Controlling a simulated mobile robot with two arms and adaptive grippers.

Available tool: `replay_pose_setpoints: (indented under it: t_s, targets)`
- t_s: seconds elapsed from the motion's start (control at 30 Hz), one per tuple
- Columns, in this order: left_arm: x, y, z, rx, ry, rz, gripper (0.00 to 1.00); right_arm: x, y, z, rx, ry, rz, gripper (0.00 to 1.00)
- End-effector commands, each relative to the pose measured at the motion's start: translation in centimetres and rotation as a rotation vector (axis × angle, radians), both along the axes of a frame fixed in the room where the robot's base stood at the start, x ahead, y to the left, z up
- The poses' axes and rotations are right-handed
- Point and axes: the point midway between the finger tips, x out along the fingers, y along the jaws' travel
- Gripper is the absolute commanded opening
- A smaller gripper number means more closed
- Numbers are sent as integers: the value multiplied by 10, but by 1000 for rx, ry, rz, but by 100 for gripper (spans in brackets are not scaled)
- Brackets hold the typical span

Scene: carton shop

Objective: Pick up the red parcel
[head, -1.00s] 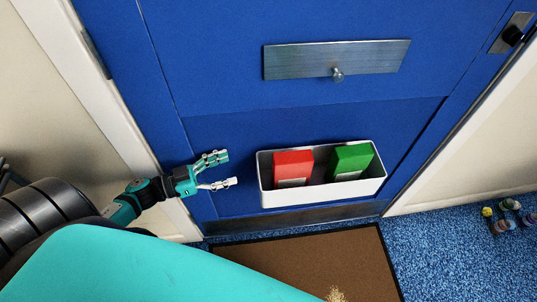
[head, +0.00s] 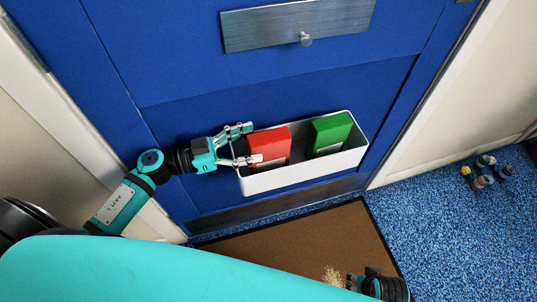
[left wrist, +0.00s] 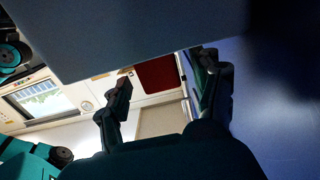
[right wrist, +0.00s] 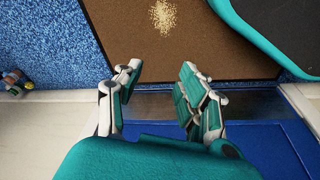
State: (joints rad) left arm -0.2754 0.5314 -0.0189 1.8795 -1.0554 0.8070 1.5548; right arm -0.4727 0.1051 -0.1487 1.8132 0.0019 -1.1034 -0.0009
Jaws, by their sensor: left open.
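The red parcel (head: 270,147) stands upright in the left part of a white bin (head: 300,176) on the blue door. My left gripper (head: 252,143) is open at the bin's left end, with its fingertips reaching over the rim beside the parcel's left side; contact cannot be told. Its fingers also show apart in the left wrist view (left wrist: 165,85). A dark red patch between them there cannot be surely identified. My right gripper (right wrist: 160,80) is open and empty above the brown mat; it shows only partly at the bottom right of the head view.
A green parcel (head: 331,134) stands to the right in the same bin. A metal plate with a knob (head: 305,39) is above it. Several small bottles (head: 485,172) stand on the blue floor at right. A brown mat (head: 300,245) bears a pale granular pile (head: 334,275).

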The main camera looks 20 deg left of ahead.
Motion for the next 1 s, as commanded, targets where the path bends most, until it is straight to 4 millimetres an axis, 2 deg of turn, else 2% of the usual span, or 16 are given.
replay_pose_setpoints:
  t_s: [0.17,0.4,0.5,0.63,0.87,1.0]
  targets:
    - [5,-8,-3,-2,-1,0,65,5,0,18,1,-15,-2,40]
    - [16,-25,-7,-1,-3,0,65,8,0,64,3,-40,-6,40]
    - [24,-36,-6,-1,-3,-1,65,7,-1,79,3,-45,-7,40]
    - [28,-42,-5,0,-1,1,65,6,-1,88,3,-48,-8,40]
    - [29,-43,-5,0,0,1,65,6,-1,90,3,-49,-8,40]
    - [29,-43,-5,0,0,1,50,4,-1,91,3,-54,-9,40]
